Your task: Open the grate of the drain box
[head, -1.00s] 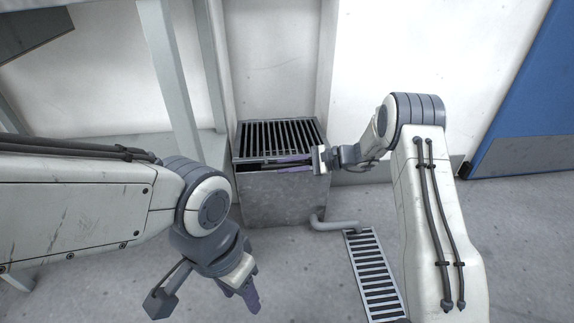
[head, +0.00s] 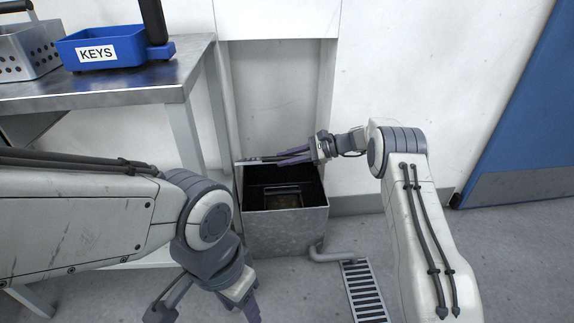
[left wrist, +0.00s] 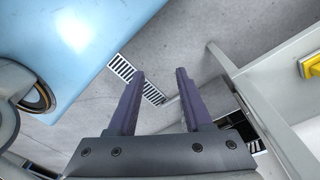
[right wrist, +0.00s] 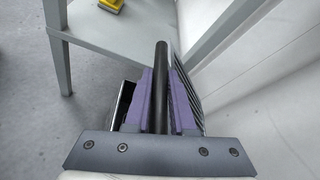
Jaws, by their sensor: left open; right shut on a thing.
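The grey metal drain box (head: 287,233) stands on the floor against the wall, its top open and its dark inside showing. Its slatted grate (head: 252,162) is raised at the back of the box and shows nearly edge-on. My right gripper (head: 284,157) is shut on the grate above the box. In the right wrist view, the dark bar of the grate (right wrist: 161,75) lies between the purple fingers, with slats to their right. My left gripper (head: 249,306) is open and empty, low in front and left of the box; its spread fingers show in the left wrist view (left wrist: 160,75).
A metal table (head: 110,90) with a blue KEYS tray (head: 115,52) and a perforated basket (head: 30,50) stands at left. A pipe (head: 328,254) runs from the box toward a floor drain (head: 364,290). A blue door (head: 515,110) is at right. The floor at right is clear.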

